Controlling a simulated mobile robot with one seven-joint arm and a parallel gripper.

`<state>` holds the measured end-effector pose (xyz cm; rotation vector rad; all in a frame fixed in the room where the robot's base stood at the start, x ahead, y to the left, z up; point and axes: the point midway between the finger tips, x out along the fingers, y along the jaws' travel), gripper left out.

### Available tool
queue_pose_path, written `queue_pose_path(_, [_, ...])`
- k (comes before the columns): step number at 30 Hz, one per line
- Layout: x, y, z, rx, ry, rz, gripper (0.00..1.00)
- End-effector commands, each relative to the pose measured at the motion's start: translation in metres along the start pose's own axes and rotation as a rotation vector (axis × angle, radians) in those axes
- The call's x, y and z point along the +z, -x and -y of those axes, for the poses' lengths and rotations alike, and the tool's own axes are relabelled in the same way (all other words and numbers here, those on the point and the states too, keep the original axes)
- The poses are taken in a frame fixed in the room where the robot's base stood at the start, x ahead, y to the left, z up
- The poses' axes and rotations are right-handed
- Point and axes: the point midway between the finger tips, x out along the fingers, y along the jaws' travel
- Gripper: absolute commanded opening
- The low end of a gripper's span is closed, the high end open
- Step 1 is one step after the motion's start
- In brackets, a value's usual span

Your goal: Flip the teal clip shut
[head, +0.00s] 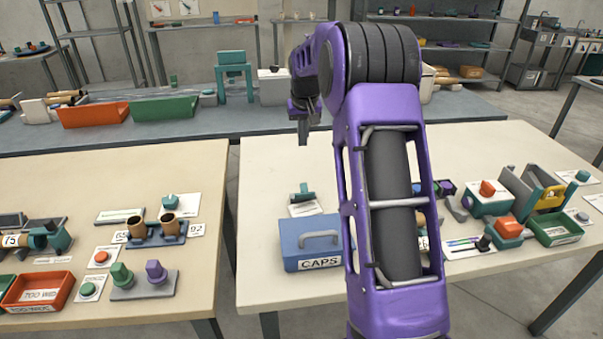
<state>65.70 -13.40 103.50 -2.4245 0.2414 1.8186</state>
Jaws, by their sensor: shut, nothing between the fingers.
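A small teal clip (303,193) stands on a white card behind the blue box, on the right-hand table. Its teal upper part sticks up at an angle, so it looks raised; fine detail is too small to tell. My gripper (303,135) hangs above the table, pointing down, behind and above the clip and apart from it. Its fingers are shut and hold nothing.
A blue box marked CAPS (308,243) with a grey handle stands just in front of the clip. My purple arm hides the table's middle. Teal boxes and tools crowd the right side. A gap parts this table from the left table (200,165).

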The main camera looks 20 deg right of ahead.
Motion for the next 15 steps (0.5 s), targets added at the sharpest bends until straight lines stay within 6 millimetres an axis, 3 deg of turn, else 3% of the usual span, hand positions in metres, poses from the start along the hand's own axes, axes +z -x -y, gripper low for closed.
queue_pose_path(15, [0.0013, -0.0088, 0.0004, -0.011, -0.017, 0.009, 0.0])
